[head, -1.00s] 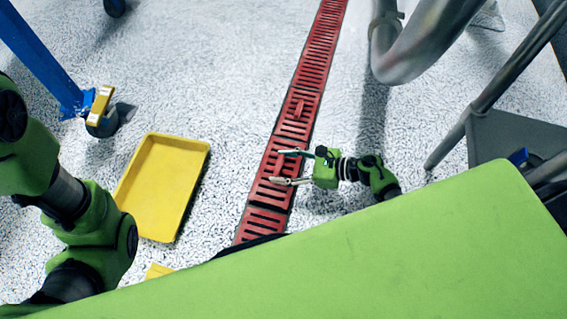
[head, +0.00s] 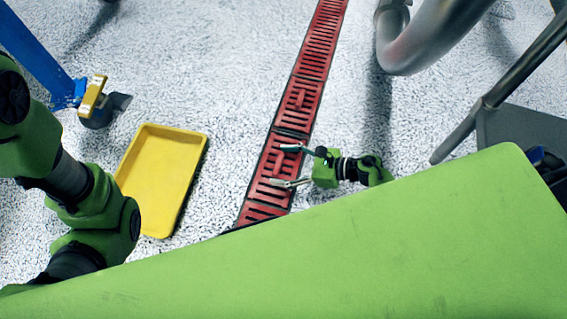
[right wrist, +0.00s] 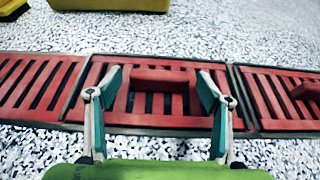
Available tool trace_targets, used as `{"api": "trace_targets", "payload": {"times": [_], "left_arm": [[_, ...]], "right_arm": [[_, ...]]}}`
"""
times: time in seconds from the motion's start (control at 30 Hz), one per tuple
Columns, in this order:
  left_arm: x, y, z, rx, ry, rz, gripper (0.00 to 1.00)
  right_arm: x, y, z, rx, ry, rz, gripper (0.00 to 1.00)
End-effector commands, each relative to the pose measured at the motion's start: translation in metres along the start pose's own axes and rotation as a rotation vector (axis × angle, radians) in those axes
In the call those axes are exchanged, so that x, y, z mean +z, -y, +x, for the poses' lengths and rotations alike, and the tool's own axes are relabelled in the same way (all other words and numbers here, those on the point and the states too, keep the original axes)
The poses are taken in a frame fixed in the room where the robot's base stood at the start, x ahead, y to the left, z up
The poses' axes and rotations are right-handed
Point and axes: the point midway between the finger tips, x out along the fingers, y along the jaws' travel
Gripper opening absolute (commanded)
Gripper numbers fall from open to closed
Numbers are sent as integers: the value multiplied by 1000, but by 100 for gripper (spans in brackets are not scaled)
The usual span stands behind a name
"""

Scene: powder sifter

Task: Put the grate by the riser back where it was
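A line of red slotted grates runs up the middle of the head view. One red grate with a raised bar handle (head: 279,161) lies under my right gripper (head: 278,166). In the right wrist view this grate (right wrist: 160,112) lies in the channel, level with its neighbours as far as I can tell. My right gripper (right wrist: 161,95) is open, with one finger on each side of the handle (right wrist: 163,77). I cannot tell whether the fingers touch the grate. The riser looks to be the thick grey pipe (head: 428,48) at upper right. My left gripper is out of view.
Another handled grate (head: 300,98) lies farther up the line. A yellow tray (head: 160,175) lies on the speckled floor to the left. A blue leg (head: 35,50) with a yellow-tabbed caster (head: 94,100) stands beyond it. A grey metal stand (head: 520,135) is at right.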

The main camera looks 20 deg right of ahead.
Motion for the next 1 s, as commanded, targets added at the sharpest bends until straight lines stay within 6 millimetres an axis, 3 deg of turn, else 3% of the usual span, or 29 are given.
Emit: {"api": "trace_targets", "payload": {"times": [0.17,0.4,0.6,0.9,1.0], "left_arm": [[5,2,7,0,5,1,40],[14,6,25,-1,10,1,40],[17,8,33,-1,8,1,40],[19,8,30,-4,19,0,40],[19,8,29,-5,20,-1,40]], "right_arm": [[5,0,-6,0,-2,1,72],[5,0,-48,0,-4,1,72],[4,0,-72,0,-2,0,72],[3,0,-76,-1,2,0,72],[18,6,-71,-10,30,9,72]]}}
